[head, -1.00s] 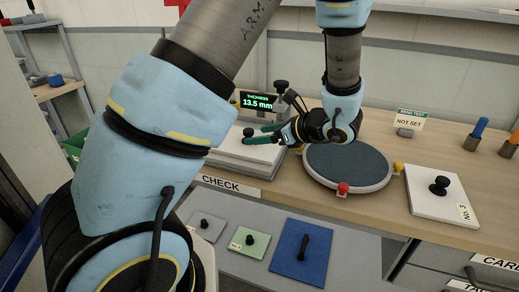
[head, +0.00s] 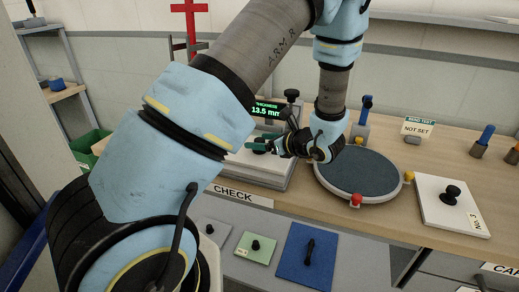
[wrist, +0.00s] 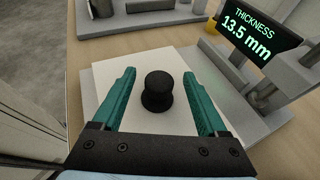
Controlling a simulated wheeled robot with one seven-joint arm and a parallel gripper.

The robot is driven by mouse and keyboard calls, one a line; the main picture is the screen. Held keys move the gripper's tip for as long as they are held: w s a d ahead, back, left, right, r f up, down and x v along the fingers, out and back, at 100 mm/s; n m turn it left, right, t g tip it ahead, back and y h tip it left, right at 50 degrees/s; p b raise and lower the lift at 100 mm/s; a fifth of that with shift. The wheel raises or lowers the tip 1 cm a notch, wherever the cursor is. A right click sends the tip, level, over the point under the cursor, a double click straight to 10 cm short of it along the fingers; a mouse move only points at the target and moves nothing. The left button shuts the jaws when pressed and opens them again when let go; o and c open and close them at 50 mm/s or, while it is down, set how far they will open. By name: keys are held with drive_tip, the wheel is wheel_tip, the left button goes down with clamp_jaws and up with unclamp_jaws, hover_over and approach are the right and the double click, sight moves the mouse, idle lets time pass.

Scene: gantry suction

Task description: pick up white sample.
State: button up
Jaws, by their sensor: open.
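A white square sample (wrist: 150,125) with a black knob (wrist: 160,90) lies flat on the grey gauge base, under the display reading 13.5 mm. My gripper (wrist: 157,72) is open, with one teal finger on each side of the knob. Gaps show between the knob and both fingers, and nothing is held. In the head view, my gripper (head: 258,146) is at the knob, and its fingers partly cover the sample (head: 245,160). Another white plate (head: 440,212) with a black knob and a "No. 3" label lies on the right of the bench.
The thickness display (head: 265,108) and gauge post stand close behind my gripper. A round dark turntable (head: 358,172) with coloured knobs is to the right. A green plate (head: 255,248) and a blue plate (head: 305,258) lie on a lower grey surface. A "bend test" sign (head: 418,127) stands behind.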

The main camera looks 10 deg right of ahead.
drive_tip(key=shift+p+x, duration=0.45)
drive_tip(key=shift+x, duration=1.2)
drive_tip(key=shift+f, duration=0.1)
clamp_jaws()
